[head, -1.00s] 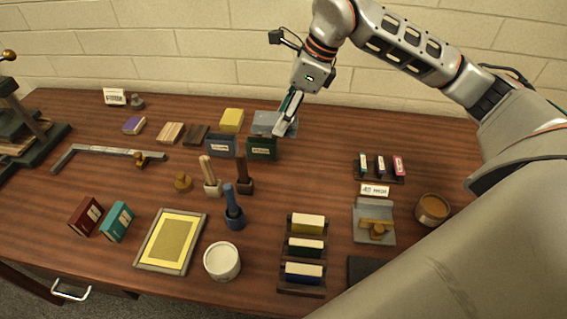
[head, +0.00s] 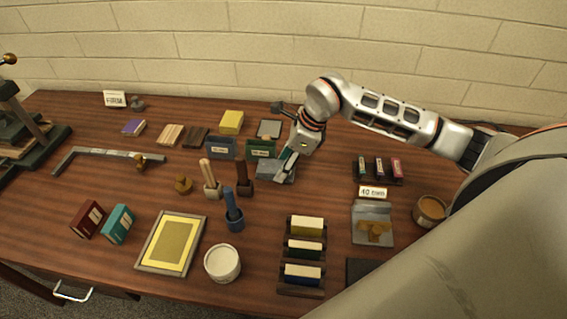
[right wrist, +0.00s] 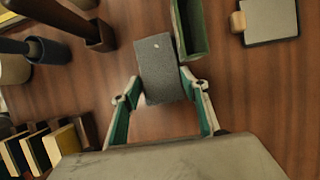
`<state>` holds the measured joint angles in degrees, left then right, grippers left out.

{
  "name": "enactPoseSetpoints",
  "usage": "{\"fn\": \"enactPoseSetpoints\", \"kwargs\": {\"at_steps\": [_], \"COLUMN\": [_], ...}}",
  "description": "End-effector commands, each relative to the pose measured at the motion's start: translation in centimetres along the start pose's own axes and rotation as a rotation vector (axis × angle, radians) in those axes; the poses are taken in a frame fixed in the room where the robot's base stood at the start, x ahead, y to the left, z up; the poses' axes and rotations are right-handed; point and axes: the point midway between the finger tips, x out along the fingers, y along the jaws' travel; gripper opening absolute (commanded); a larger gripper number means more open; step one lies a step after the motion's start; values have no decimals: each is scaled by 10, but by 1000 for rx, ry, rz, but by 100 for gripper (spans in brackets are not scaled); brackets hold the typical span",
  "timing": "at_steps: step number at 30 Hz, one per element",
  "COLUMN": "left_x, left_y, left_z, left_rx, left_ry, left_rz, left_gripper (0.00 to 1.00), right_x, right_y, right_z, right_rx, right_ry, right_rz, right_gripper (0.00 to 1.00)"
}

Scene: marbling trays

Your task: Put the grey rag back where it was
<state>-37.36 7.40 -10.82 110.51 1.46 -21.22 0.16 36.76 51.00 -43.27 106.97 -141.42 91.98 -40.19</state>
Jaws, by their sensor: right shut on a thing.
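The grey rag (head: 272,170) is a flat grey piece in the jaws of my right gripper (head: 286,166), in front of and right of the green labelled box (head: 262,148). In the right wrist view the rag (right wrist: 158,68) lies between the two fingertips of the right gripper (right wrist: 161,88), and the green box (right wrist: 189,28) is close to its far right corner. Whether the rag touches the table is unclear. My left gripper is out of view.
A flat grey plate (head: 269,129) lies behind the green box. A blue labelled box (head: 221,148) stands left of it. A dark brown upright handle (head: 244,178) is near the rag on the left. A rack of colored blocks (head: 302,257) stands in front. Table right of the rag is clear.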

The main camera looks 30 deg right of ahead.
Motion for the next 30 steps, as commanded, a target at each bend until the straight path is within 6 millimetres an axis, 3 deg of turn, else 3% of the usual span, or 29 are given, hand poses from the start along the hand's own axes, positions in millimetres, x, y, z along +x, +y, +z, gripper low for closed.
{"fn": "enactPoseSetpoints", "kwargs": {"at_steps": [10, 11, 12, 23, 30], "left_x": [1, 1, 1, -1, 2], "left_y": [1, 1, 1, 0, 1], "left_z": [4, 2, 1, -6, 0], "left_rx": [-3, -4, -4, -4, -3], "left_ry": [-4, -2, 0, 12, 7], "left_rz": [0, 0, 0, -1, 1], "left_gripper": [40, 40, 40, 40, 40], "right_x": [4, 3, 3, 2, -24], "right_y": [-1, -1, -1, -1, -2], "right_z": [-1, -1, -1, -1, 0], "right_rx": [0, 0, 0, 0, -2], "right_ry": [-1, -1, -1, -1, -2], "right_rz": [-3, -2, -2, -2, -7], "right_gripper": [21, 49, 60, 61, 61]}}
